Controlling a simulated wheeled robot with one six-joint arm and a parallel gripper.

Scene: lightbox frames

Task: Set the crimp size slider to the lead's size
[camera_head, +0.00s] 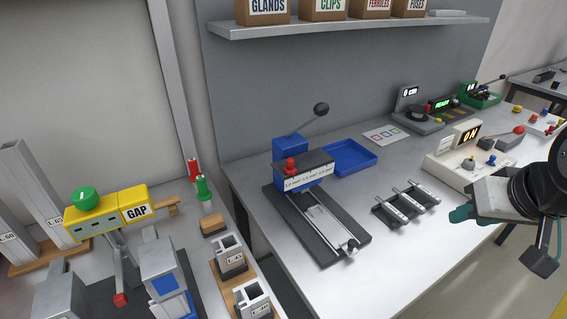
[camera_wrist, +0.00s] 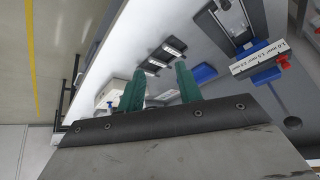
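The crimp tool (camera_head: 290,150) has a blue body, a dark top bar and a long black-knobbed lever. Its red slider knob (camera_head: 290,165) sits near the left end of the bar, by the 1.0 mm² mark of a white scale (camera_head: 308,177) that also reads 1.5 and 2.5. In the wrist view the red knob (camera_wrist: 283,62) is again at the 1.0 end of the scale (camera_wrist: 262,57). I cannot make out a lead or its size. My gripper (camera_head: 462,213) is at the right, well away from the slider. Its green fingers (camera_wrist: 159,90) are apart and empty.
A dark rack with several light bars (camera_head: 405,203) lies between my gripper and the tool. A white "ON" box (camera_head: 465,155) stands at right. Bare bench lies in front of the rack.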

